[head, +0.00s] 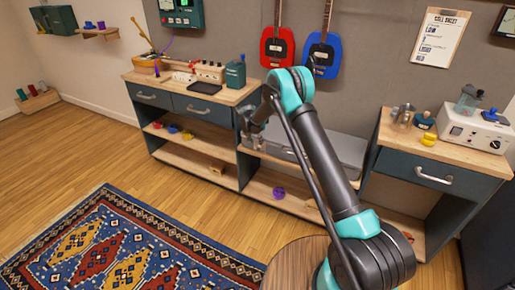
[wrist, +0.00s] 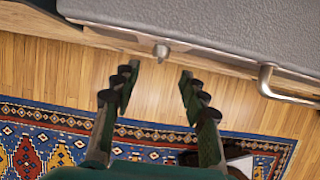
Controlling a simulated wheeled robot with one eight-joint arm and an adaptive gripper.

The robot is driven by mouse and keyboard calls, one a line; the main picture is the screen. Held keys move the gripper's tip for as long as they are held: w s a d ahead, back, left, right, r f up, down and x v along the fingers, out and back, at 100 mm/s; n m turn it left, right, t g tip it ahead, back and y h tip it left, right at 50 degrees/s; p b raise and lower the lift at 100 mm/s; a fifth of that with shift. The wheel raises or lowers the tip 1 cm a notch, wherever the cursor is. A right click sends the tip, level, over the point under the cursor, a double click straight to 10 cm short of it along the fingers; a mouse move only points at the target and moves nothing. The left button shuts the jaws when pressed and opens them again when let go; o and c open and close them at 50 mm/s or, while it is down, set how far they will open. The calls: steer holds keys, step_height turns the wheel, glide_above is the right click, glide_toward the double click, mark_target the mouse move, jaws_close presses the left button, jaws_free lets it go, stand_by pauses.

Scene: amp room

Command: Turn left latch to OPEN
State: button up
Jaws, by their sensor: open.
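A grey case (head: 345,150) lies in the middle bay of the low cabinet, partly hidden behind my arm. In the wrist view, the case (wrist: 220,28) fills the top, with its front edge facing me. A small metal latch (wrist: 161,51) sticks out from that edge, near the case's left end and left of its handle (wrist: 266,82). I cannot read any OPEN mark. My gripper (wrist: 157,80) is open and empty, its fingertips apart on either side just short of the latch. In the head view my gripper (head: 254,127) is small, at the case's left end.
Cabinet sections with wooden tops (head: 190,88) flank the case on the left and right (head: 450,150). A purple object (head: 279,193) sits on the shelf below. A patterned rug (head: 125,245) and a round wooden top (head: 300,265) are in front. Wood floor is clear at left.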

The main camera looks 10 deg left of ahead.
mark_target(258, 147)
steer(key=x, duration=0.6)
steer(key=shift+w+f, duration=0.1)
steer(key=shift+f, duration=0.25)
steer(key=shift+c, duration=0.3)
jaws_close()
